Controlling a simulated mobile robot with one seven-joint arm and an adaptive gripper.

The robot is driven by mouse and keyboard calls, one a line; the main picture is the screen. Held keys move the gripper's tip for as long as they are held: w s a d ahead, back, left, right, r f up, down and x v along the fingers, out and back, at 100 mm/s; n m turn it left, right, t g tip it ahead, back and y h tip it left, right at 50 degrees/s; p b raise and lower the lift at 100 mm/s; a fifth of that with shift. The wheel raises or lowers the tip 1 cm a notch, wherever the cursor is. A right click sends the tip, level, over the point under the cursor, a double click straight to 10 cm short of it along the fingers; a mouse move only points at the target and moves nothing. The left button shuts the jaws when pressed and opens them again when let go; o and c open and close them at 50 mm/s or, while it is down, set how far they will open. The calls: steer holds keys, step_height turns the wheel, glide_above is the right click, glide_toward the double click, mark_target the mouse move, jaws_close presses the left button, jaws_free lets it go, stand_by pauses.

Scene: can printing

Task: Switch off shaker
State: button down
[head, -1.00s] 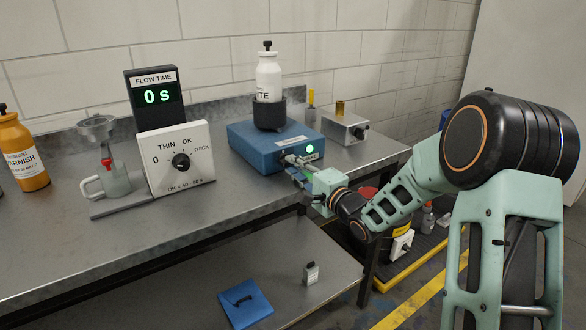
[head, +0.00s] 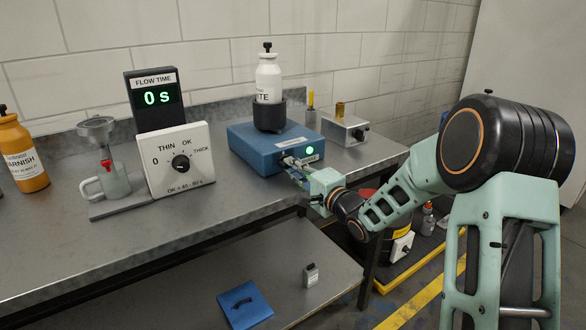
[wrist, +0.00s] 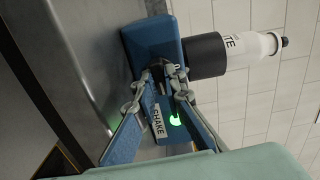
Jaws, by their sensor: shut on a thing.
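The shaker (head: 250,148) is a blue box near the right end of the bench. Its green light (head: 309,151) glows on the front face. A white bottle (head: 268,78) stands upright in the black cup (head: 269,117) on its top. My gripper (head: 289,161) is at the shaker's front, left of the light. In the wrist view the fingers (wrist: 160,74) close around a small dark switch at the front, mostly hidden between them. The SHAKE label (wrist: 158,121) and the green light (wrist: 175,119) show beside the fingers.
A grey box with a black knob (head: 345,130) stands right of the shaker. The flow-time display (head: 155,100), the dial panel (head: 178,160) and a varnish bottle (head: 22,155) stand to the left. The bench front between panel and shaker is clear.

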steer(key=n+b, duration=0.2)
steer(key=n, duration=0.2)
steer(key=shift+f+n, duration=0.15)
steer(key=shift+n, duration=0.25)
steer(key=n+b, duration=0.2)
steer(key=n, duration=0.2)
steer(key=n+b, duration=0.3)
steer(key=n, duration=0.2)
steer(key=shift+n, duration=0.3)
steer(key=shift+n+b, duration=1.15)
steer(key=shift+n, duration=0.35)
steer(key=c, duration=2.3)
jaws_free()
